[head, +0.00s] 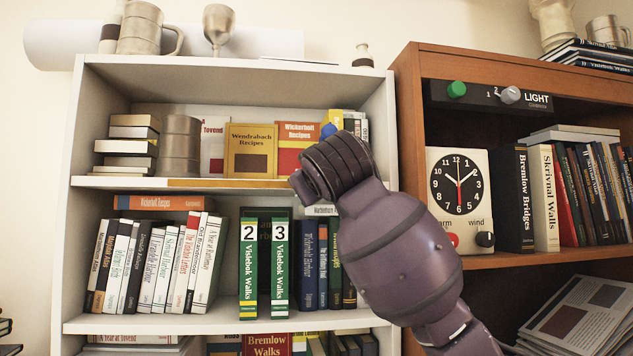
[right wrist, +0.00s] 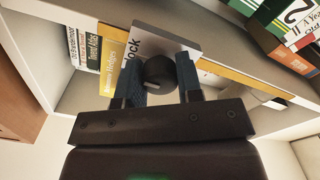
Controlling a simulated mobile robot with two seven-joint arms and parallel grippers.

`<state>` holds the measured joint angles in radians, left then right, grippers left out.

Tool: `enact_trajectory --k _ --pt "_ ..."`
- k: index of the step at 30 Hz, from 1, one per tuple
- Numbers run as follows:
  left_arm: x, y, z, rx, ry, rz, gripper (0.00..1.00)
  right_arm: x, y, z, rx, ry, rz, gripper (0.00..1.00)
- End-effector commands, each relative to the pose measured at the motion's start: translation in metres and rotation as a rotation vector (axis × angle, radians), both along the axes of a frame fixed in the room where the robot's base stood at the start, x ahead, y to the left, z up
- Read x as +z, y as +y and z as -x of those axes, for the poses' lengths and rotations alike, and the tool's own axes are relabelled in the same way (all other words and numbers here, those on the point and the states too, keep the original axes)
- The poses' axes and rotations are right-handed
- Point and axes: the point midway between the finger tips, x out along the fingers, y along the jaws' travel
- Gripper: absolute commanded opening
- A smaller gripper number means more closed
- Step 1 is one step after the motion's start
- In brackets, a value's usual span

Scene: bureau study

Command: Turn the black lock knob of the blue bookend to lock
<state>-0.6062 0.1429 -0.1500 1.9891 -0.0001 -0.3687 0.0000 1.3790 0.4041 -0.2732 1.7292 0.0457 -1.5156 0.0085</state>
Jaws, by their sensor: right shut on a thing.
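In the right wrist view, the black lock knob (right wrist: 160,70) sits between the two fingers of my right gripper (right wrist: 158,66), which is shut on it. Behind the knob is a pale plate (right wrist: 168,38) with the letters "lock" beside the left finger. In the head view, a rounded blue piece (head: 328,130), likely the top of the blue bookend, shows just above my right wrist on the white bookcase's upper shelf. My wrist hides the knob and the jaws there. My left gripper is not in view.
The white bookcase (head: 230,68) holds recipe books, a metal canister (head: 180,147) and rows of books. My right arm crosses its right side. A brown bookcase (head: 408,150) with a clock (head: 459,190) and a light switch panel (head: 480,97) stands close at the right.

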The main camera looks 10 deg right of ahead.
Motion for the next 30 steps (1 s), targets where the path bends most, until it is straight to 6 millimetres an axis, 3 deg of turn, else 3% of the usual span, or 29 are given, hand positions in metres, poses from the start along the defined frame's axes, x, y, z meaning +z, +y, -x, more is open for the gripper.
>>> enact_trajectory --k 11,12,16,25,30 --pt "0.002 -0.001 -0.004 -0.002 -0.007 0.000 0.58 -0.002 0.001 0.000 0.001 0.003 -0.004 0.10" --pt "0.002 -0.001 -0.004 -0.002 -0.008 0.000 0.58 -0.002 0.001 0.000 0.001 0.003 -0.004 0.39" --pt "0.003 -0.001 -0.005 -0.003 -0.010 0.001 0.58 -0.001 0.000 0.000 0.001 0.002 -0.003 0.59" --pt "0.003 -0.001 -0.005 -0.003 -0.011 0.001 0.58 0.000 0.000 0.001 0.001 0.001 -0.003 0.59" --pt "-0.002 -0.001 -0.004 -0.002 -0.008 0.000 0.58 -0.001 0.001 0.017 0.002 -0.002 -0.004 0.59"
